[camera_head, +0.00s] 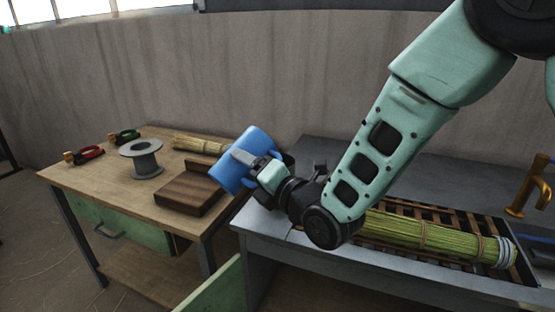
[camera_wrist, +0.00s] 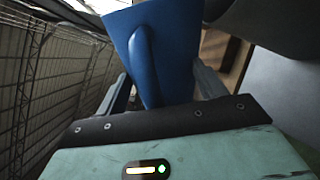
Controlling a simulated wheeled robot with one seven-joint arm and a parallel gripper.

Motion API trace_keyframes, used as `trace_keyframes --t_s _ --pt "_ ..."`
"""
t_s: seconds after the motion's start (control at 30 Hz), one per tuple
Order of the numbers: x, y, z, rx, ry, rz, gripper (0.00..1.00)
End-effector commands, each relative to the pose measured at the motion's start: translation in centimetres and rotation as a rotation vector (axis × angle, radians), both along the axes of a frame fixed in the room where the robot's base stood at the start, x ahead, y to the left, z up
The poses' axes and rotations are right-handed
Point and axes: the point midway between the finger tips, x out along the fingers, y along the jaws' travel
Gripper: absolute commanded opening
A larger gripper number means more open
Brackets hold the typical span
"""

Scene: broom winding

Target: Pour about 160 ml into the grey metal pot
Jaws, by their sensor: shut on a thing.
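My gripper (camera_head: 250,161) is shut on a blue jug (camera_head: 254,141), which it holds raised between the wooden table and the grey counter. The jug looks tilted in the head view. In the wrist view, the jug (camera_wrist: 180,50) stands between the two fingers, with its handle toward the camera. Its mouth and contents are hidden. I cannot clearly make out the grey metal pot. A dark rounded form shows just behind the jug and gripper in the head view, and a dark grey curved surface fills the wrist view's top right; I cannot tell whether either is the pot.
The wooden table (camera_head: 100,174) holds a grey spool (camera_head: 146,168), a dark wooden block (camera_head: 188,193), a straw bundle (camera_head: 200,144) and red and green tools. On the counter (camera_head: 330,268), a tied green bundle (camera_head: 425,238) lies on slats near a brass tap (camera_head: 527,187).

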Motion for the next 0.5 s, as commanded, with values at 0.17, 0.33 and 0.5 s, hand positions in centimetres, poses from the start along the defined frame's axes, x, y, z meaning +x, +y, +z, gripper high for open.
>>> trace_keyframes --t_s 0.17,0.33,0.5 --pt "0.03 0.01 0.27 0.01 0.007 -0.001 0.35" --pt "0.02 0.02 0.37 0.018 0.015 0.0 0.35" --pt "0.0 0.04 0.49 0.028 0.023 0.001 0.35"
